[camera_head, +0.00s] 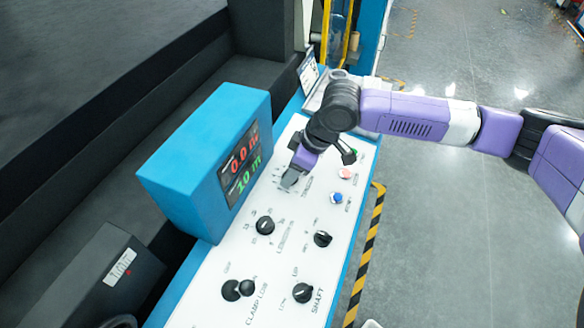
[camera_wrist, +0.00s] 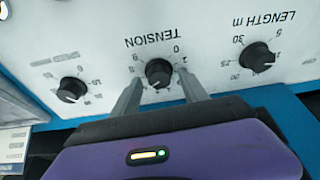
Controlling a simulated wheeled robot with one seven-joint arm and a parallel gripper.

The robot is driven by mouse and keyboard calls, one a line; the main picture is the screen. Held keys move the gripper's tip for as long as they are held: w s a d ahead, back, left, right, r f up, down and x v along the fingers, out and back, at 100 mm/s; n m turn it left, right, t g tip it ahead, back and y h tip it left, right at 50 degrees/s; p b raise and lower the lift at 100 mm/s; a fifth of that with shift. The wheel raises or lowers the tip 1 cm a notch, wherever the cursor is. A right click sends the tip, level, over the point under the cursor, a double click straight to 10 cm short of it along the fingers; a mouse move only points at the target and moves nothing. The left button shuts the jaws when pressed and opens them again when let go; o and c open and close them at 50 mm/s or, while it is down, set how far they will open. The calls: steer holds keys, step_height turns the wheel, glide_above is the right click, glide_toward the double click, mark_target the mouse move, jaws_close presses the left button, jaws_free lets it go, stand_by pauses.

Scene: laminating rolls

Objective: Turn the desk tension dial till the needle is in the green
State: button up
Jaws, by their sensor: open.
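The tension dial (camera_wrist: 159,72) is a round black knob on the white desk panel, with the word TENSION and a number scale upside down beside it in the wrist view. My gripper (camera_wrist: 159,78) is open, with one grey finger on each side of the dial. I cannot tell whether the fingers touch it. In the head view my gripper (camera_head: 291,178) is low over the panel and hides most of the dial. I cannot make out a needle or a green band in either view.
The length dial (camera_head: 265,225) is close by, as it is in the wrist view (camera_wrist: 257,57). Another black dial (camera_wrist: 71,90) lies on the other side. A blue display box (camera_head: 195,150) rises beside the panel. A blue button (camera_head: 336,198) and a reddish button (camera_head: 345,173) sit near my gripper.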

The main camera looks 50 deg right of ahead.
steer(key=shift+f, duration=0.15)
jaws_close()
